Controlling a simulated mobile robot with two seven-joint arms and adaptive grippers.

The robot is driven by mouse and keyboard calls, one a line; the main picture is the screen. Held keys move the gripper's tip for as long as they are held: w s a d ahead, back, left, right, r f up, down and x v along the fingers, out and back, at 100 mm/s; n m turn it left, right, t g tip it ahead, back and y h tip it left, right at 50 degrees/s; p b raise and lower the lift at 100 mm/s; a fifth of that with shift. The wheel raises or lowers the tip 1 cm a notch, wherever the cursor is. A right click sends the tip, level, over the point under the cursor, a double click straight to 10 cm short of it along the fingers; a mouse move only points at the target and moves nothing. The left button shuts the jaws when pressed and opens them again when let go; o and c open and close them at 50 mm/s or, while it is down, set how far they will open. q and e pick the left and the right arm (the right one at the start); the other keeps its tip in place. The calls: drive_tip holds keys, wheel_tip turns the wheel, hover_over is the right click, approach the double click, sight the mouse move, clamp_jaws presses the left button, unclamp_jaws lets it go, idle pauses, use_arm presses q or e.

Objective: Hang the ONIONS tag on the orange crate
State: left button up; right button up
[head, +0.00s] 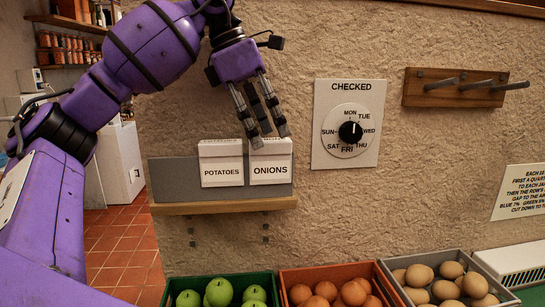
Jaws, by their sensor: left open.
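The ONIONS tag (270,174) is a white card with black lettering. It stands on a small wall shelf, leaning near a grey backing board, just right of the POTATOES tag (221,174). My left gripper (268,134) is open, its fingers pointing down at the top of the ONIONS tag. The fingertips overlap the tag's top edge in the picture; I cannot tell whether they touch it. The orange crate (330,270) is at the bottom centre, holding several round orange-brown items; its front is cut off by the frame. My right gripper is not in view.
A green crate (220,280) with green apples is left of the orange crate. A grey crate (420,258) with brown round items is right of it. The wooden shelf (223,206) juts from the wall. A CHECKED dial (350,131) and a peg rack (425,88) are on the right.

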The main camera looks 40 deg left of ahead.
sight(270, 139)
use_arm(q)
drive_tip(key=shift+a+f, duration=0.1)
drive_tip(key=shift+f, duration=0.35)
drive_tip(key=shift+d+f+p, duration=0.35)
drive_tip(key=shift+f+p, duration=0.05)
drive_tip(key=shift+f, duration=0.1)
drive_tip(key=shift+w+d+f, duration=0.1)
drive_tip(key=shift+w+f, duration=0.25)
drive_tip(key=shift+f, duration=0.4)
drive_tip(key=c, duration=1)
drive_tip(key=shift+c, duration=0.6)
drive_tip(key=shift+r+p, duration=0.4)
drive_tip(key=shift+r, duration=0.35)
wheel_tip(270, 139, up, 2)
drive_tip(key=shift+p, duration=0.3)
drive_tip(key=s+d+r+b, duration=0.1)
drive_tip(key=s+d+r, duration=0.6)
drive_tip(key=s, duration=0.5)
wheel_tip(270, 139, up, 3)
drive_tip(key=shift+f, duration=0.2)
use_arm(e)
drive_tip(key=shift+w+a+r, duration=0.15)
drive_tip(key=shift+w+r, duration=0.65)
